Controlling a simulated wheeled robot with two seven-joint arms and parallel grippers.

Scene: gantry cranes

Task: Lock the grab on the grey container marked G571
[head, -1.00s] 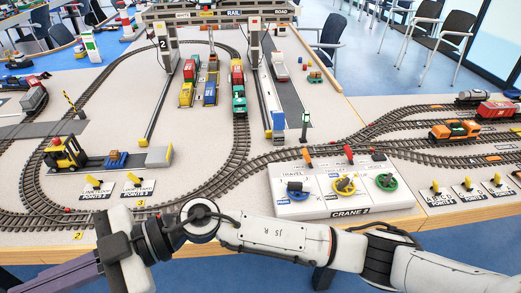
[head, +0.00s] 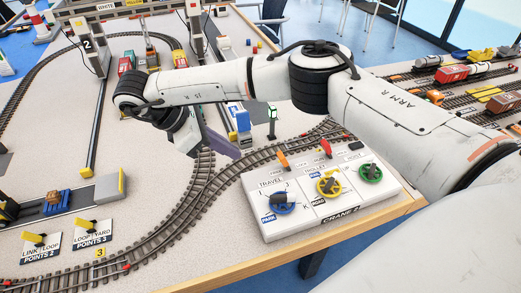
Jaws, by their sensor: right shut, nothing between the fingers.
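The white crane control panel (head: 325,213) lies near the table's front edge. It has a blue dial (head: 282,203), a yellow dial (head: 328,185) and a green dial (head: 369,173). Behind them are an orange lever (head: 283,161), a red lever (head: 325,148) and a dark switch (head: 356,146). My right gripper (head: 222,147), purple and shut, hangs over the track left of the panel, partly hidden by my wrist. Small wagons (head: 179,58) stand under the crane at the back. No mark G571 can be read, and I cannot pick out the grey container or the grab. My left gripper is not in view.
The gantry crane (head: 91,47), with a 2 on its leg, stands at the back left. Points levers (head: 39,241) sit at the front left beside curved track. Trains (head: 463,73) stand on sidings at the right. My right arm crosses above the table and hides its middle.

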